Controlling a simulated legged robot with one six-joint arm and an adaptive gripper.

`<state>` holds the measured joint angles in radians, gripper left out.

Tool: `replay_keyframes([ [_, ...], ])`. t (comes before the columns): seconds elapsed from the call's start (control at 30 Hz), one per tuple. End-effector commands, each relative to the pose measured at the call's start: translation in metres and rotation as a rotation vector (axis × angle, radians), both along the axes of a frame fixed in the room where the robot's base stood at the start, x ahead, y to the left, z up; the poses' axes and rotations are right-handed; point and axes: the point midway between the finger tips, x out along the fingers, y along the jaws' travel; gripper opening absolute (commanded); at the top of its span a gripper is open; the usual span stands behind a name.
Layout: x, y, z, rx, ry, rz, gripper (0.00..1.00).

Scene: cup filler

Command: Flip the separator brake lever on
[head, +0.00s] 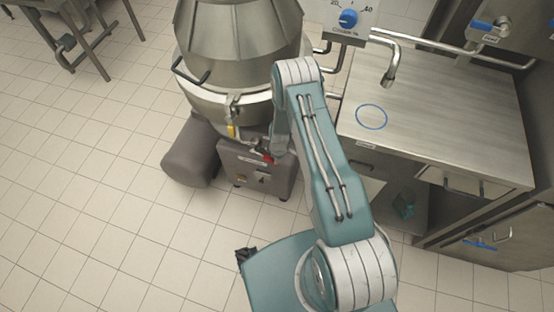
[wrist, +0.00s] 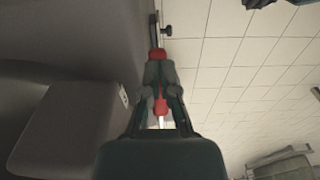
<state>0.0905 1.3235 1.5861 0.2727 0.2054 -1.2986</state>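The separator (head: 240,60) is a large steel machine with a grey base at the upper middle of the head view. A red-ended lever (head: 268,157) shows low on its front, beside my arm. In the wrist view, the red handle (wrist: 158,54) shows just beyond my fingertips, and more red shows between the fingers. My gripper (wrist: 160,73) has its fingertips close together around this handle and looks shut on it. In the head view my arm hides most of the gripper. I take the red handle to be the brake lever; no label on it is readable.
A yellow-marked lever (head: 232,131) is on the separator, above and left of the red one. A grey cylinder (head: 190,152) is at the base's left. A steel counter (head: 440,110) with a tap (head: 390,70) stands right.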

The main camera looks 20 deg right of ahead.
Motion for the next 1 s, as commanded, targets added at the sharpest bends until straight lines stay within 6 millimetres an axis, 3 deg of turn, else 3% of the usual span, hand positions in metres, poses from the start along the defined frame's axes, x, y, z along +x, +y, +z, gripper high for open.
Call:
replay_keyframes([
  [0.6, -0.003, -0.006, 0.106, 0.001, -0.004, 0.000, 0.00],
  [1.0, -0.004, -0.007, 0.117, 0.001, -0.002, 0.000, 0.00],
])
